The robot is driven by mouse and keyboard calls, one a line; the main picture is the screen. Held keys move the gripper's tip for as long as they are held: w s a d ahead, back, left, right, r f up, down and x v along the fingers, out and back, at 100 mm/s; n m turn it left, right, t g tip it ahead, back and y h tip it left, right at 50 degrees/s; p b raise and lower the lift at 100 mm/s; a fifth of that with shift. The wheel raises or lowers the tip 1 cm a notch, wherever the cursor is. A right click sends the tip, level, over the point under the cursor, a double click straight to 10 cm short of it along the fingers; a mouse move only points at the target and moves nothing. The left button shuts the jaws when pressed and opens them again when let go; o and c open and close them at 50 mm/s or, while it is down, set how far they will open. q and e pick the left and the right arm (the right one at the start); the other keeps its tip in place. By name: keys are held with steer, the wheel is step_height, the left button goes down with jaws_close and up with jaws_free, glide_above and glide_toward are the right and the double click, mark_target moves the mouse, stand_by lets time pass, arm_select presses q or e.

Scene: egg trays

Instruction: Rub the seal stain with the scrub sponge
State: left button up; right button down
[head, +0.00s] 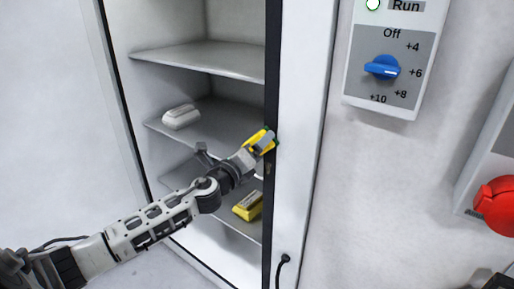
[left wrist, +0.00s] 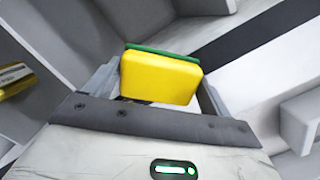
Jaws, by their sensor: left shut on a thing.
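My left gripper (head: 258,145) is shut on the scrub sponge (head: 262,139), a yellow block with a green layer. The sponge is at the dark seal (head: 271,100) along the cabinet's right front edge. I cannot tell whether it touches the seal. In the left wrist view the sponge (left wrist: 158,78) sits between both fingers of the gripper (left wrist: 160,85), green side away from the camera. A seal stain cannot be made out clearly; a small brownish patch on the seal (head: 268,168) lies just below the sponge. My right gripper is not in view.
The open cabinet has several shelves (head: 200,62). A control panel with a blue knob (head: 382,67) and a red switch (head: 495,203) are at right.

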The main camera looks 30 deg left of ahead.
arm_select(q)
steer(key=shift+s+a, duration=0.15)
steer(key=shift+s, duration=2.65)
steer(key=shift+s+a, duration=0.1)
steer(key=shift+s, duration=1.4)
steer(key=shift+f, duration=0.15)
step_height(320, 180, down, 6)
steer(key=b, duration=0.5)
steer(key=w, duration=0.6)
steer(key=shift+w+d+f, duration=0.2)
steer(key=shift+w, duration=0.1)
steer(key=shift+w, duration=0.3)
steer(key=shift+w, duration=0.4)
